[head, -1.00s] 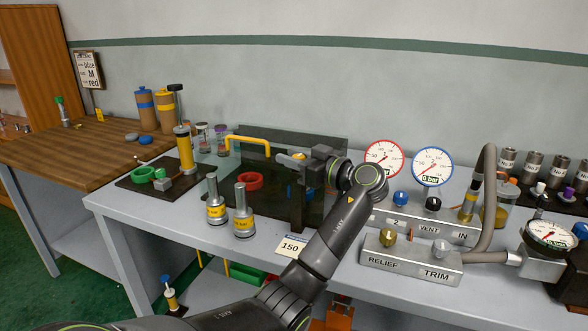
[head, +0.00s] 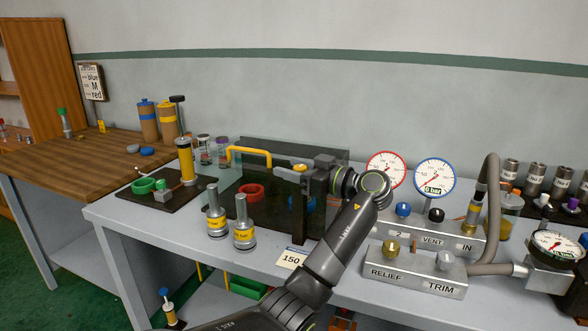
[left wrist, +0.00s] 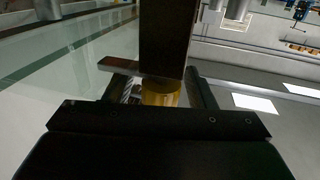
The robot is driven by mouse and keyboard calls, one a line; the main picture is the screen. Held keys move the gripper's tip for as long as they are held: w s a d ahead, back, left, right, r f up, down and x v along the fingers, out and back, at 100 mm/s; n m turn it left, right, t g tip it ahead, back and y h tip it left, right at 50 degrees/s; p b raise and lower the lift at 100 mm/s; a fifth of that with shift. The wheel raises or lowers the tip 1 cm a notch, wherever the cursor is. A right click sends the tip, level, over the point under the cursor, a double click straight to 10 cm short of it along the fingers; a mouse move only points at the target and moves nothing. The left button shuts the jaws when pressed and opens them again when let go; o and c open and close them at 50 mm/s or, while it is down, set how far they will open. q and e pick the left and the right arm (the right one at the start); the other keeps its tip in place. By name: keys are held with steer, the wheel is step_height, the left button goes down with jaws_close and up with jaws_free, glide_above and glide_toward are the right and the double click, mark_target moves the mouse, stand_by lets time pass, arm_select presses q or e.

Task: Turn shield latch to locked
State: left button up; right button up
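The shield (head: 276,210) is a dark see-through panel with a yellow handle (head: 250,151), standing on the bench. At its right edge is a dark upright post (head: 299,218) with the yellow latch knob (head: 300,167) near its top. My left gripper (head: 303,176) is at this knob. In the left wrist view, the yellow knob (left wrist: 160,93) lies between my left gripper's fingers (left wrist: 160,88), which stand apart with narrow gaps beside it. A flat brownish bar (left wrist: 119,66) sticks out left of the post. The gripper body hides part of the latch. My right gripper is not in view.
To the right are two gauges (head: 434,178) and valve blocks (head: 415,274). A "150" card (head: 291,258) lies at the front.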

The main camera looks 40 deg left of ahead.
arm_select(q)
steer(key=shift+d+f, duration=0.1)
steer(key=shift+d, duration=0.5)
steer(key=d+b, duration=0.2)
steer(key=d, duration=1.4)
steer(key=shift+w+b, duration=0.25)
steer(key=shift+b, duration=0.05)
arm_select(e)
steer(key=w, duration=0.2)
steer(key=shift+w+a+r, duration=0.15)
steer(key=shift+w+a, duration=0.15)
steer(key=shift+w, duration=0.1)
arm_select(q)
steer(key=shift+d, duration=0.1)
